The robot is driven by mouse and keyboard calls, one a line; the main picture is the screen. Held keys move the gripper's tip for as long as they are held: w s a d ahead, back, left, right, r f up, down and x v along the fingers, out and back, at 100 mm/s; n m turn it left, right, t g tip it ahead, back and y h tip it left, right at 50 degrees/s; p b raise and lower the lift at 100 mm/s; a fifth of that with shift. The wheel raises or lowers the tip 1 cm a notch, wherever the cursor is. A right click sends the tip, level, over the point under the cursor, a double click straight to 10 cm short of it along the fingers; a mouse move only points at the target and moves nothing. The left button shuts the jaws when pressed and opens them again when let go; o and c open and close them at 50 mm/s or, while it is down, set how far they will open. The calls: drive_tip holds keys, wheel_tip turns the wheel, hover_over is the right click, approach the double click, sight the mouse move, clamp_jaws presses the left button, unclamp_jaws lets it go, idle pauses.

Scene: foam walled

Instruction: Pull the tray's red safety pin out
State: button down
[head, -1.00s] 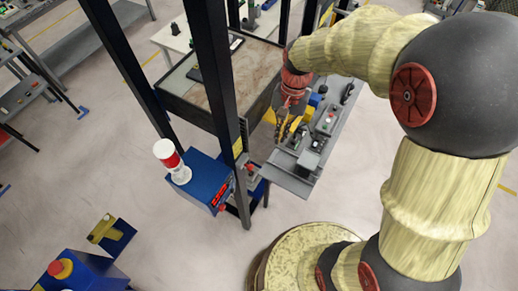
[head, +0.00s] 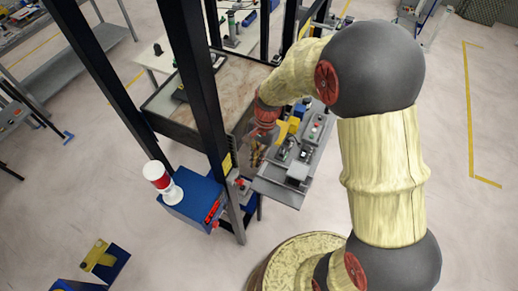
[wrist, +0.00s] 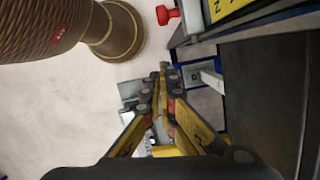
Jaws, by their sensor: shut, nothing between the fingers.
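My gripper (head: 257,152) is beside the black frame post, over the inner end of the grey shelf. In the wrist view its yellow-and-black fingers (wrist: 163,72) are together with nothing between them. A red knob-headed piece (wrist: 167,14), which looks like the pin, is at the top of the wrist view, apart from the fingertips. A small red knob (head: 240,183) shows on the post below the yellow label in the head view; it appears to be the same piece. The brown-topped tray (head: 240,88) lies inside the black frame. Where the pin enters is hidden.
A blue box (head: 192,203) with a red-and-white beacon (head: 160,177) stands left of the post. The grey shelf (head: 277,191) carries several small devices. The black posts (head: 205,85) are close to my gripper. Open floor (head: 120,200) lies to the left.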

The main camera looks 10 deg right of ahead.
drive_tip(key=shift+s+a+f+p, duration=0.3)
drive_tip(key=shift+s+a+f, duration=0.05)
drive_tip(key=shift+s+a, duration=0.4)
drive_tip(key=shift+s+a+f+p, duration=0.25)
drive_tip(key=shift+s+a+f, duration=0.05)
drive_tip(key=shift+s+a, duration=0.4)
drive_tip(key=shift+s+a+f, duration=0.15)
drive_tip(key=shift+s+a, duration=0.6)
drive_tip(key=shift+s, duration=0.35)
drive_tip(key=w+d+r, duration=0.2)
drive_tip(key=r, duration=0.3)
drive_tip(key=w+d+r, duration=0.2)
drive_tip(key=w+r, duration=0.1)
drive_tip(key=r, duration=0.2)
drive_tip(key=shift+d+r+b, duration=0.35)
drive_tip(key=shift+b, duration=0.1)
